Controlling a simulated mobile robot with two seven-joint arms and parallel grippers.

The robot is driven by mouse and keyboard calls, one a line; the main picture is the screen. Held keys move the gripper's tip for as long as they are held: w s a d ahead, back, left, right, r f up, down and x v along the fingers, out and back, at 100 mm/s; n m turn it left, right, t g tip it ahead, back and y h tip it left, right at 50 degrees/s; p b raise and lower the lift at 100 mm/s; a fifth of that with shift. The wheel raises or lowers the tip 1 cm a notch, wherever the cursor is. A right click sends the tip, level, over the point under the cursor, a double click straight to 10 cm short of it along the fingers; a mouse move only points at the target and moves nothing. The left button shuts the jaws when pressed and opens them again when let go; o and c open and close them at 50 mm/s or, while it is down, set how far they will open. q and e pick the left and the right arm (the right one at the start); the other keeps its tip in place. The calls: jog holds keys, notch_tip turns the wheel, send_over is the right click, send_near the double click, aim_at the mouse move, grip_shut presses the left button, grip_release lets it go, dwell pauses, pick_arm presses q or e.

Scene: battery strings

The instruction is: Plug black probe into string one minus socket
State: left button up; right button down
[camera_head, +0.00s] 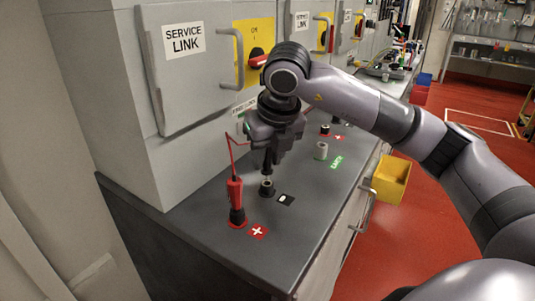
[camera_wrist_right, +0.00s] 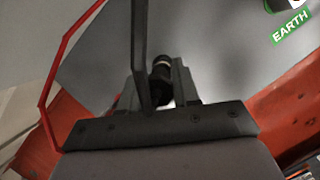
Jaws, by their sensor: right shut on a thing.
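My right gripper (camera_head: 268,148) is shut on the black probe (camera_head: 267,164), which points down, close to upright, directly over the string one minus socket (camera_head: 266,189). The probe's lower end meets the top of the socket in the head view; I cannot tell whether it touches, or how far it is in. A black label with a white minus mark (camera_head: 285,199) lies beside the socket. In the right wrist view the black probe (camera_wrist_right: 159,98) shows between the fingers, partly hidden by a dark cable. The red probe (camera_head: 235,193) stands in the plus socket. My left gripper is not in view.
A red plus label (camera_head: 258,231) lies by the red probe. A grey post (camera_head: 321,150) with a green EARTH label (camera_head: 337,162) stands farther back on the bench. The service link cabinet (camera_head: 190,75) rises behind. A red lead runs close to my gripper.

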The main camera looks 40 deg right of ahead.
jog(key=shift+f+b, duration=1.15)
jog(key=shift+f, duration=0.3)
jog(key=c, duration=0.7)
grip_release()
jog(key=shift+c, duration=0.2)
jog(key=v, duration=0.7)
jog(key=shift+r+p, duration=0.1)
jog(key=shift+p, duration=0.2)
